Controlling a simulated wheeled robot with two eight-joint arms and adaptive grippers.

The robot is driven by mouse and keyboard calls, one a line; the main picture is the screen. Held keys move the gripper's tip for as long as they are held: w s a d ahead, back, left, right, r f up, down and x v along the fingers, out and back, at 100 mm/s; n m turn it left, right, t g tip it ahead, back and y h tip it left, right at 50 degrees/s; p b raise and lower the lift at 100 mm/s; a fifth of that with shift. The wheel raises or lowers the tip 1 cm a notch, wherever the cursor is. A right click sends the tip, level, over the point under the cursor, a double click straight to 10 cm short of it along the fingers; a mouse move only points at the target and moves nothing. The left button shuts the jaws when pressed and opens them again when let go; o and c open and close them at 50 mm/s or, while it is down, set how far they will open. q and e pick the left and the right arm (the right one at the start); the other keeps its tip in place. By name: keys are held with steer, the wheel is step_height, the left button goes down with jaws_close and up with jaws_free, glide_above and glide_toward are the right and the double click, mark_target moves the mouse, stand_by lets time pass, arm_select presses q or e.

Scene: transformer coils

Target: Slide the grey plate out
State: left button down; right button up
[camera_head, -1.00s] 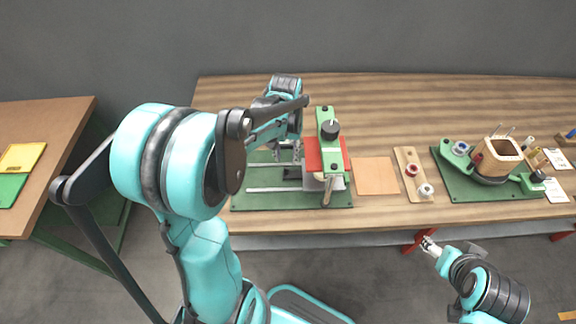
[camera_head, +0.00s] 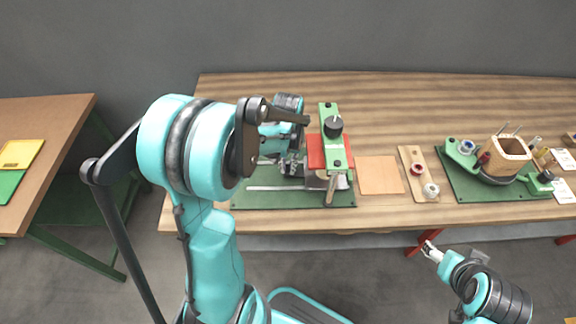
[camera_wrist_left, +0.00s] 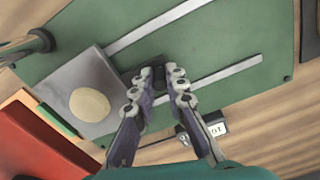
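The grey plate (camera_wrist_left: 85,85), with a round beige disc (camera_wrist_left: 89,104) on it, lies on the green base (camera_wrist_left: 225,45) in the left wrist view. A dark block (camera_wrist_left: 150,82) is beside the plate's edge. My left gripper (camera_wrist_left: 157,78) has its fingers apart, one on each side of the dark block; I cannot tell whether they touch it. In the head view my left gripper (camera_head: 291,165) is low over the green base, left of the green press frame (camera_head: 331,140). My right gripper (camera_head: 431,250) is in front of the table, away from the plate.
Two pale rails (camera_wrist_left: 215,83) run along the base. A red block (camera_head: 315,152) stands by the press. An orange square (camera_head: 379,175), a wooden strip with spools (camera_head: 411,160) and a coil fixture (camera_head: 500,160) are to the right. The back of the table is clear.

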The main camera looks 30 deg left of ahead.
arm_select(q)
steer(key=s+a, duration=0.3)
steer(key=a, duration=0.1)
steer(key=s+a, duration=0.3)
steer(key=a, duration=0.2)
steer(key=s+a, duration=0.3)
steer(key=a, duration=0.2)
steer(key=shift+a, duration=0.25)
steer(key=c, duration=1.5)
jaws_free()
steer(key=shift+c, duration=0.2)
step_height(320, 180, up, 12)
